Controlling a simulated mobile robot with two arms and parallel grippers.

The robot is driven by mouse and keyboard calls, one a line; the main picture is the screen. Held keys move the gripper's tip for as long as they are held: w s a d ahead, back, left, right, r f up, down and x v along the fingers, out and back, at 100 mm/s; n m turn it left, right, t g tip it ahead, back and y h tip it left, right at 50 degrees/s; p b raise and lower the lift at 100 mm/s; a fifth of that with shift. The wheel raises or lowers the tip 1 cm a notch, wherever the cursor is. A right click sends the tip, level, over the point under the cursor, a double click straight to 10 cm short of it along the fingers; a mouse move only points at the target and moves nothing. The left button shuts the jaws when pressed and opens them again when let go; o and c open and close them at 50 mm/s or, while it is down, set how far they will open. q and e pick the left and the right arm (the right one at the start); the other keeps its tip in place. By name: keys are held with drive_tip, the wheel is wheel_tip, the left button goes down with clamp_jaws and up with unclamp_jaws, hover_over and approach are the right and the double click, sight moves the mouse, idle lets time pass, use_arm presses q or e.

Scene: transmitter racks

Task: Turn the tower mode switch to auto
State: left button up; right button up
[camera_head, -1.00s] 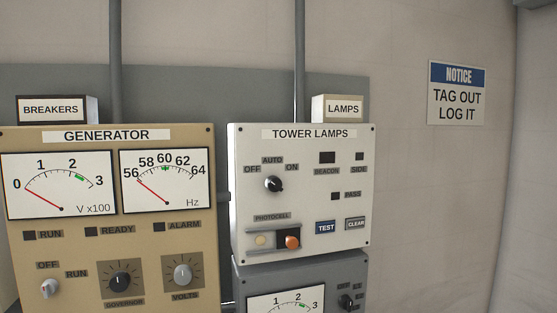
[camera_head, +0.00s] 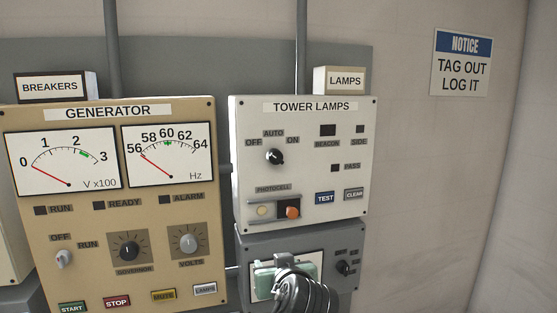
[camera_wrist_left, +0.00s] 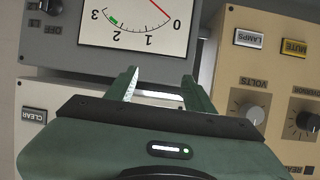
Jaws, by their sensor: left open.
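The tower mode switch (camera_head: 274,156) is a black round knob on the white TOWER LAMPS panel (camera_head: 350,207), under the labels OFF, AUTO and ON. Its small white mark seems to sit at the upper left, toward OFF, but it is too small to be sure. My left gripper (camera_head: 274,266) is below that panel, in front of the grey meter panel, apart from the switch. In the left wrist view, which is upside down, its two green fingers (camera_wrist_left: 160,82) are spread with nothing between them. The switch is not visible there. My right gripper is not in view.
The tan GENERATOR panel (camera_head: 120,215) with meters and knobs stands at the left. The photocell slider (camera_head: 291,212) and the TEST (camera_head: 325,197) and CLEAR (camera_head: 354,194) buttons are below the switch. The grey meter panel (camera_head: 345,237) is underneath.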

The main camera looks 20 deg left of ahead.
use_arm(q)
wheel_tip(320, 180, up, 14)
drive_tip(key=w+d+n+t+y, duration=0.2)
drive_tip(key=d, duration=0.1)
drive_tip(key=n+y, duration=0.2)
approach(278, 159)
drive_tip(key=x, duration=0.2)
drive_tip(key=p+x, duration=0.4)
drive_tip(key=x, duration=0.2)
drive_tip(key=shift+w+r, duration=0.1)
drive_tip(key=shift+w, duration=0.1)
drive_tip(key=shift+w+a+p, duration=0.35)
drive_tip(key=shift+w+a, duration=0.1)
clamp_jaws()
